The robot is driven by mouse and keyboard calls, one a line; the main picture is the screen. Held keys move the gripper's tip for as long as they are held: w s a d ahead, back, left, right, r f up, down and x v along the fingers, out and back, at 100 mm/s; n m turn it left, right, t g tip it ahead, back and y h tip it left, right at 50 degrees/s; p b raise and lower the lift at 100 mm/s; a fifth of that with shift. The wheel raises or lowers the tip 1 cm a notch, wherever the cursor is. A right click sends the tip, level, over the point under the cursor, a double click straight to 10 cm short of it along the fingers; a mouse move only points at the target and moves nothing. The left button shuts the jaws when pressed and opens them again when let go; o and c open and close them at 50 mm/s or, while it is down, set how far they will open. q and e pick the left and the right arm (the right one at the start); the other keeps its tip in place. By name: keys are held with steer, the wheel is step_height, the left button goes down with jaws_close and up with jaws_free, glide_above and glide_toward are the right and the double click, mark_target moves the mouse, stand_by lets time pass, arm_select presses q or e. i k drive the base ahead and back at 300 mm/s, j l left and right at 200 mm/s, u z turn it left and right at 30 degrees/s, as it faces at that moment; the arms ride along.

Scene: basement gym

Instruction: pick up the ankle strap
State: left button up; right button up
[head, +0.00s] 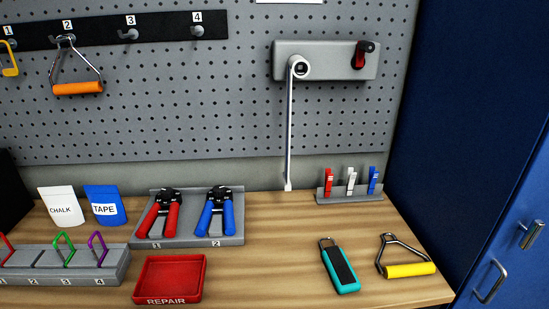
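A teal strap-like item (340,268) with a black panel and a small metal clip at its upper end lies on the wooden bench, right of centre in the head view. It looks like the ankle strap. Nothing covers it and nothing touches it. Neither of my grippers shows in the head view.
A yellow-handled grip (409,270) lies close to its right. A red REPAIR tray (168,279), a grey holder with two pliers (190,240) and a numbered rack (65,278) stand left. A small clip rack (350,196) is behind. A blue locker (475,140) bounds the right.

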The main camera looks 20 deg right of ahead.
mark_target(345, 280)
steer(key=k+z, duration=0.15)
steer(key=z, duration=0.9)
